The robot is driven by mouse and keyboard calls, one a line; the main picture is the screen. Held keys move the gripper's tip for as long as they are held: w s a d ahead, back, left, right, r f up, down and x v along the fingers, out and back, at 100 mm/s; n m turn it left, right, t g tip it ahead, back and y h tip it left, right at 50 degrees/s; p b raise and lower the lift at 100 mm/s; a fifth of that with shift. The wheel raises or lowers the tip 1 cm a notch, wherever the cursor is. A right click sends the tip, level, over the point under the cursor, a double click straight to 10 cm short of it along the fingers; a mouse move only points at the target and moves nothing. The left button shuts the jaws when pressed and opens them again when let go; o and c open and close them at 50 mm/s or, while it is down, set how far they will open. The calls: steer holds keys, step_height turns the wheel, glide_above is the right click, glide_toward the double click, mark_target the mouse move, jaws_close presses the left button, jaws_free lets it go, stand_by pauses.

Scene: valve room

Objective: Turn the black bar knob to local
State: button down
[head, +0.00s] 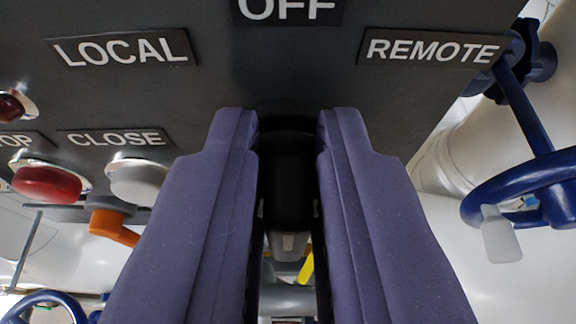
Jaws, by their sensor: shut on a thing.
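The black bar knob (288,180) is in the middle of the head view, on the dark panel (330,90) below the OFF label (287,10). The LOCAL label (122,50) is up and left of it, the REMOTE label (430,49) up and right. My gripper (288,150) is shut on the knob, one purple finger on each side. The bar looks upright in the picture, in line with OFF. The fingers hide its sides.
Left on the panel are a red button (47,184), a white button (139,183) under the CLOSE label (118,139) and an orange lever (114,226). A blue handwheel (530,190) and pale pipes are at the right. Another blue wheel (45,305) is low left.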

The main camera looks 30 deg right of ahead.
steer(key=shift+f, duration=0.15)
steer(key=n+b, duration=0.1)
steer(key=n+g+h+b, duration=0.1)
steer(key=a+n+h+b, duration=0.1)
steer(key=n, duration=0.1)
steer(key=shift+w+f, duration=0.25)
steer(key=shift+w, duration=0.1)
steer(key=n+h+b, duration=0.2)
steer(key=n+g+h, duration=0.1)
steer(key=n, duration=0.1)
steer(key=shift+w+a+f+b, duration=0.2)
steer(key=shift+a+f+b, duration=0.1)
steer(key=shift+b, duration=0.1)
stand_by(0.5)
steer(key=c, duration=1.1)
jaws_free()
steer(key=shift+w+d, duration=0.1)
steer(key=shift+c, duration=0.2)
steer(key=shift+r, duration=0.1)
steer(key=v, duration=0.7)
steer(key=shift+s+a, duration=0.3)
steer(key=shift+a, duration=0.05)
